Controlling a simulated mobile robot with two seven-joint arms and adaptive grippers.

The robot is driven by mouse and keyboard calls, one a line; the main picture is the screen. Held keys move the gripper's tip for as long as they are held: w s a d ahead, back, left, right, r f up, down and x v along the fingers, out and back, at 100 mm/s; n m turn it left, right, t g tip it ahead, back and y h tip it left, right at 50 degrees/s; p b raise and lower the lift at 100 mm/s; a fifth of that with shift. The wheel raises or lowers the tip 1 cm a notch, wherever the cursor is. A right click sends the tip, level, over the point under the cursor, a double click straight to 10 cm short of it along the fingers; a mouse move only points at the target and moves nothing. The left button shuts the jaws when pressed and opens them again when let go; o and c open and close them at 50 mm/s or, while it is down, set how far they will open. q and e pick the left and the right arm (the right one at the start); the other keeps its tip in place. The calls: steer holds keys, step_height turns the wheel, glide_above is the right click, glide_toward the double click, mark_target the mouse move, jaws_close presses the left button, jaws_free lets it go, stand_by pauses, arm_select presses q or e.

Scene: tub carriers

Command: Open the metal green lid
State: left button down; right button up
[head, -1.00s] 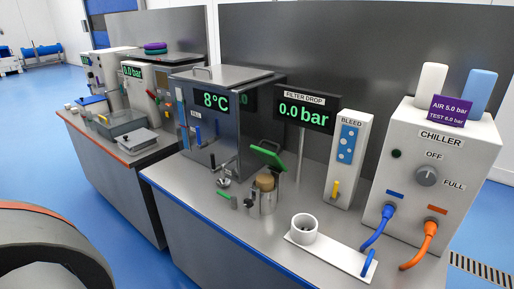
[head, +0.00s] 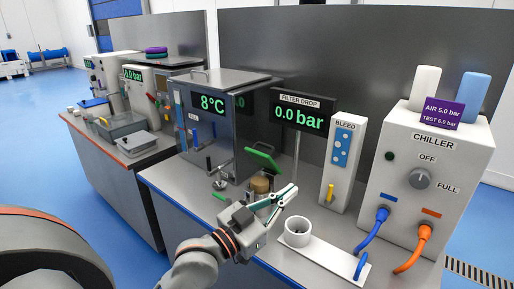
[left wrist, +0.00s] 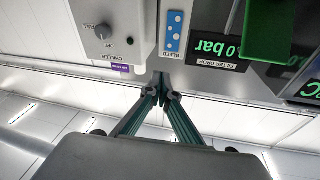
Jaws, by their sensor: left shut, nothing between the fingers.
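The green lid (head: 263,159) stands tilted up above and behind a small metal canister on the bench. It also shows in the left wrist view (left wrist: 265,28), at the top right. A tan round piece (head: 260,184) shows in the canister's top; the canister's body is mostly hidden behind my gripper. My left gripper (head: 293,189) is shut and empty, in front and to the right of the canister, below the lid and apart from it. In the left wrist view its fingertips (left wrist: 161,92) meet, with the lid off to their right. My right gripper is not in view.
A white cup (head: 298,231) on a white plate stands right of my gripper. The chiller (head: 427,165) with blue and orange hoses is at the right. The bleed panel (head: 343,160) and filter drop display (head: 301,114) stand behind.

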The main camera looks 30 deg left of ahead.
arm_select(q)
steer(key=s+a+r+n+t+y, duration=0.1)
steer(key=a+r+n+t+y, duration=0.3)
steer(key=a+r+n+y, duration=0.45)
steer(key=s+a+r+n+t+y, duration=0.1)
steer(key=a+r+n+t+y, duration=0.25)
steer(key=a+r+n, duration=0.6)
steer(key=s+a+r+n+g+y, duration=0.2)
steer(key=a+n+g+y, duration=1.4)
steer(key=n, duration=0.5)
steer(key=w+a+f+n+g+h, duration=0.2)
steer(key=a+f+n+g+h, duration=0.15)
steer(key=f+h, duration=0.2)
steer(key=m+t+h, duration=0.3)
steer(key=h, duration=1.5)
glide_toward(257, 145)
steer(key=w+f, duration=0.1)
steer(key=w+d+f+b, duration=0.1)
steer(key=w+f, duration=0.1)
steer(key=w+d+f, duration=0.1)
steer(key=w, duration=0.1)
steer(key=shift+d+f, duration=0.15)
steer(key=shift+d, duration=0.1)
